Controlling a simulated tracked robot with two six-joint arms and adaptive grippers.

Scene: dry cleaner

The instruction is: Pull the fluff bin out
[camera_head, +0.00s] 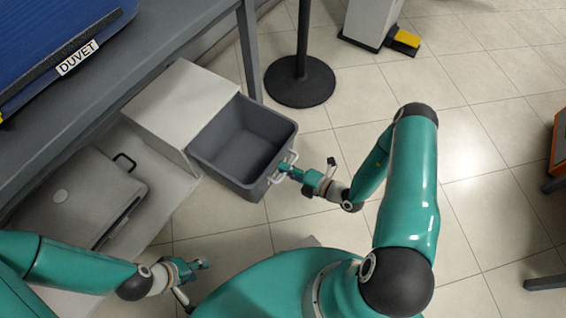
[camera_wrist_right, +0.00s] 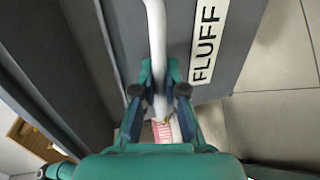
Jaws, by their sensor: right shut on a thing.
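The fluff bin (camera_head: 242,140) is a dark grey, empty open-topped drawer. It stands partly out of a light grey housing (camera_head: 182,100) under the table. Its front, with a white handle (camera_head: 282,168), faces right. In the right wrist view the front carries a FLUFF label (camera_wrist_right: 208,42), and the white handle (camera_wrist_right: 157,50) runs between my fingers. My right gripper (camera_head: 290,170) is shut on that handle; it also shows in the right wrist view (camera_wrist_right: 160,100). My left gripper (camera_head: 196,265) is low at the left, away from the bin; its fingers are too small to read.
A post with a round black base (camera_head: 300,82) stands on the floor just beyond the bin. A grey case (camera_head: 75,195) with a black handle lies left of the housing. A table (camera_head: 150,50) overhangs the housing. Tiled floor (camera_head: 480,130) is clear at right.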

